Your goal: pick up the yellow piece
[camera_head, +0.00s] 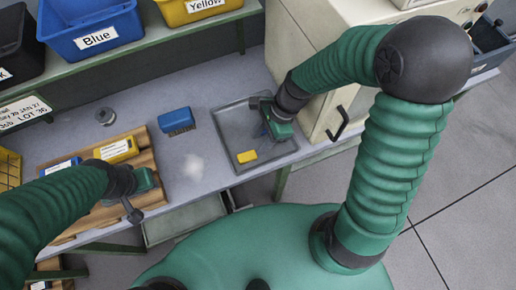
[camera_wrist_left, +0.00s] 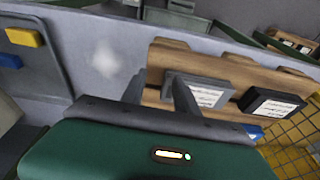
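The small yellow piece (camera_head: 247,157) lies in a shallow grey tray (camera_head: 232,121) on the table, near the tray's front edge. In the left wrist view the yellow piece (camera_wrist_left: 24,37) lies at the upper left, with a blue piece (camera_wrist_left: 10,61) near it. My right gripper (camera_head: 266,131) is over the tray, up and right of the yellow piece and apart from it; its fingers are too small to read. My left gripper (camera_head: 132,207) is near the front of a wooden board (camera_head: 90,222), away from the tray. Its two fingers stand apart and empty in the left wrist view (camera_wrist_left: 160,93).
The wooden board bears labelled blocks, one yellow (camera_head: 116,150). A blue block (camera_head: 177,121) stands between board and tray. Blue (camera_head: 92,27) and yellow bins stand on the shelf. A beige machine (camera_head: 318,60) borders the tray's right side.

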